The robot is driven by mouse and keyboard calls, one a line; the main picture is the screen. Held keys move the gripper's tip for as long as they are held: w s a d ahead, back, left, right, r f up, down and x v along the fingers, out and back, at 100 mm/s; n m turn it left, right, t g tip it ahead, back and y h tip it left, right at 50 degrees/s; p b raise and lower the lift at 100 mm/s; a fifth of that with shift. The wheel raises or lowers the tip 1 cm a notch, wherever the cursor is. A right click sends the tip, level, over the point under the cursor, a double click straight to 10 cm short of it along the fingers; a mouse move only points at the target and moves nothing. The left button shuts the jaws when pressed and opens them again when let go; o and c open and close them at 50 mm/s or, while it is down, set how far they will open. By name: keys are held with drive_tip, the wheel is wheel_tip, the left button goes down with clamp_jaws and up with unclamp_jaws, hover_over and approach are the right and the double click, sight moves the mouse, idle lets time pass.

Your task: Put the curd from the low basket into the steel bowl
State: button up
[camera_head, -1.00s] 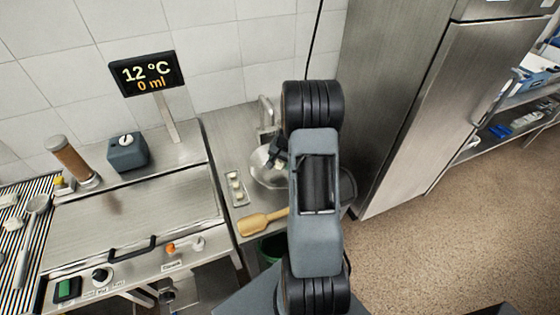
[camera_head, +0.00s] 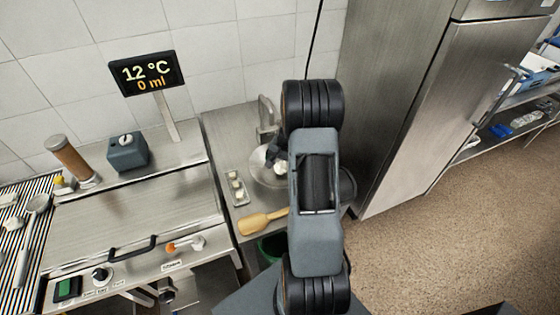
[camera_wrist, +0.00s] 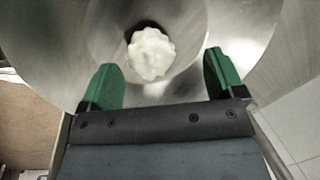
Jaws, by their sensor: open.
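The steel bowl (camera_head: 262,178) is below the tap, partly hidden behind my arm. In the wrist view its shiny inside (camera_wrist: 95,30) fills most of the upper picture. The curd, a white lumpy piece (camera_wrist: 151,54), shows within the bowl's outline, with a dark shadow beside it. Whether it rests on the bottom is hard to tell. My gripper (camera_wrist: 160,62) is open over the bowl, its green fingers on either side of the curd with gaps. In the head view, my gripper (camera_head: 273,153) is small and partly hidden. I cannot identify the low basket.
A steel fridge (camera_head: 400,110) rises on the right. A steel vat with a flat lid (camera_head: 135,215) is on the left.

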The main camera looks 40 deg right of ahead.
sight(280, 165)
drive_tip(key=shift+r, duration=0.1)
drive_tip(key=p+v, duration=0.1)
drive_tip(key=v, duration=0.1)
drive_tip(key=p+v, duration=0.2)
drive_tip(key=w+p+v, duration=0.1)
drive_tip(key=v, duration=0.1)
drive_tip(key=shift+a+r, duration=0.4)
drive_tip(key=shift+r, duration=0.1)
drive_tip(key=s+a+r+n+t+b, duration=0.1)
drive_tip(key=s+a+r+n, duration=0.4)
drive_tip(key=s+a+r, duration=0.3)
drive_tip(key=s+a+r+n+t+h+b, duration=0.1)
drive_tip(key=s+a+r+n, duration=0.5)
drive_tip(key=a, duration=0.8)
wheel_tip(280, 165, up, 3)
drive_tip(key=s, duration=0.2)
drive_tip(key=shift+s+a+t, duration=0.3)
drive_tip(key=shift+a+t, duration=0.05)
drive_tip(key=shift+t, duration=0.05)
drive_tip(key=shift+c, duration=0.5)
